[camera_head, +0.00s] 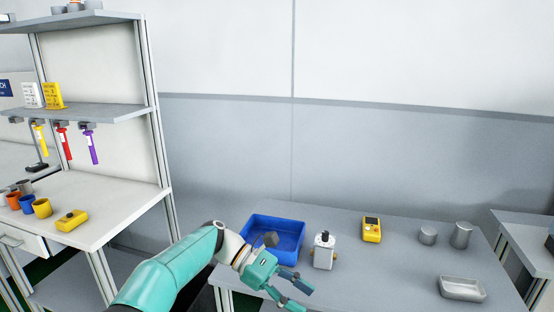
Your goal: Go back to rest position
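My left gripper (297,297), at the end of a teal arm from the lower left, is over the front left part of the grey table (385,285). Its two fingers are apart, and nothing shows between them. It is in front of a blue tray (303,239) and to the lower left of a white device with a dark top (324,254). The arm hides part of the tray's near left side. My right gripper is not in view.
A yellow device (371,229), two grey cylinders (461,235) and a metal tray (462,288) stand on the grey table. Its front middle is clear. A white shelf bench (105,205) with cups and a yellow box (71,220) stands at left. Another table (528,240) is at right.

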